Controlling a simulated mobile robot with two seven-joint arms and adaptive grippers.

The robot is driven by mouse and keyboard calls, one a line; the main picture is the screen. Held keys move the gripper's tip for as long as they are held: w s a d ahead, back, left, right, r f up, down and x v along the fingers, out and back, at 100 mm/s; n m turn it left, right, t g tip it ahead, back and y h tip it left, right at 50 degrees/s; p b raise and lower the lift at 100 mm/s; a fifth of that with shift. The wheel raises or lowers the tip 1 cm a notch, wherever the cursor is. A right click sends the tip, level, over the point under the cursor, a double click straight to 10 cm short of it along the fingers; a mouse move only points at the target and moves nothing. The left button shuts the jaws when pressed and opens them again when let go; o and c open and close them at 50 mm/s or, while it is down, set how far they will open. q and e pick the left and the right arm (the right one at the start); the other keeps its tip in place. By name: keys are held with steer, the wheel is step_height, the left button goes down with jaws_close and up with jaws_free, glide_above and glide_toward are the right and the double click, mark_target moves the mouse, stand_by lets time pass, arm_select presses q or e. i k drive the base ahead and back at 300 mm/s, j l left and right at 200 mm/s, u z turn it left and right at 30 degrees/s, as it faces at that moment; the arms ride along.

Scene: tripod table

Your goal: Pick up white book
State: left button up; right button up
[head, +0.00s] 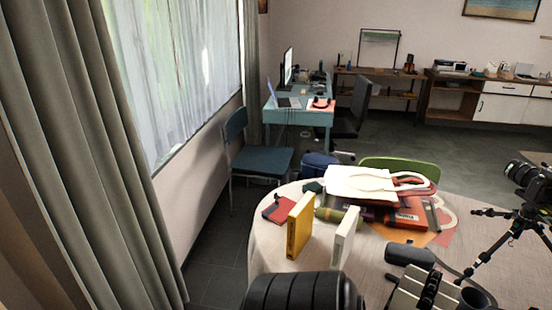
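The white book (345,237) stands upright on the round table, right of a yellow book (299,226) that also stands upright. Its lower left part is close to a large dark ribbed object (300,292) at the bottom edge; I cannot tell what that object is. The white book's narrow spine and part of one side face me. I can make out neither of my grippers in the head view, and nothing is seen gripping the book.
The table (262,250) has a pale cloth. Behind the books lie a red item (277,209), a green roll and a pile with a white bag (360,183). At right are a dark case (410,255) and a camera tripod (518,222).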

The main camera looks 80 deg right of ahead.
mark_target(345, 235)
steer(key=z, duration=3.05)
steer(key=l, duration=0.2)
